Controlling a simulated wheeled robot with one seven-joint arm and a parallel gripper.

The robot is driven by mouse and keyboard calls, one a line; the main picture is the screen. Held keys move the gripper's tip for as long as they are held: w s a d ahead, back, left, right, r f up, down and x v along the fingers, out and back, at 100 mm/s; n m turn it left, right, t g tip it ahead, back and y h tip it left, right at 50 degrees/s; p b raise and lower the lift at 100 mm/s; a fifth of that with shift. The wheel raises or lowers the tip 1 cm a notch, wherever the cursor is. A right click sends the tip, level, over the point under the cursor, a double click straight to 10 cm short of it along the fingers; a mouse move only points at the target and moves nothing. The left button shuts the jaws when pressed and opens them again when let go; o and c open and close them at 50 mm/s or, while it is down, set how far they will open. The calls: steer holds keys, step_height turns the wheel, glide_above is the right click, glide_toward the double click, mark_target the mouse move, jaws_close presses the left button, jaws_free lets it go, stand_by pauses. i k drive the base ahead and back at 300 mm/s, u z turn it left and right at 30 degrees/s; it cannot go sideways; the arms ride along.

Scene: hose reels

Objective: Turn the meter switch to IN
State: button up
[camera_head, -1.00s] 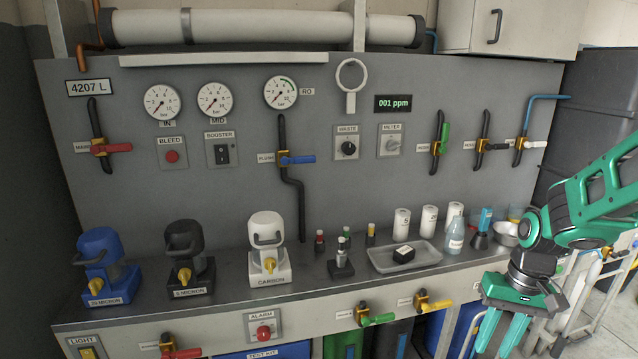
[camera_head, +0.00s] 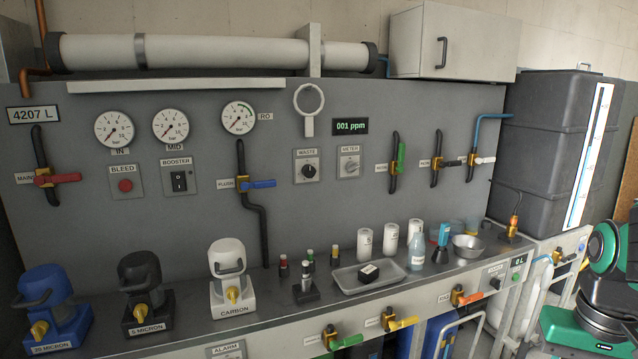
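The meter switch (camera_head: 349,170) is a small grey knob on a square light plate labelled METER. It is on the upright grey panel (camera_head: 330,215), just below the green "001 ppm" display (camera_head: 351,126). The knob's pointing direction and any position marks are too small to read.
The waste switch (camera_head: 308,171), with a black knob, is left of the meter switch. A bench (camera_head: 300,312) runs below, holding filter housings, a tray (camera_head: 369,278), bottles and cups. The panel around the meter switch is clear.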

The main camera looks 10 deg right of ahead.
mark_target(350, 166)
steer(key=u, duration=0.2)
steer(key=i, duration=1)
steer(key=z, duration=0.35)
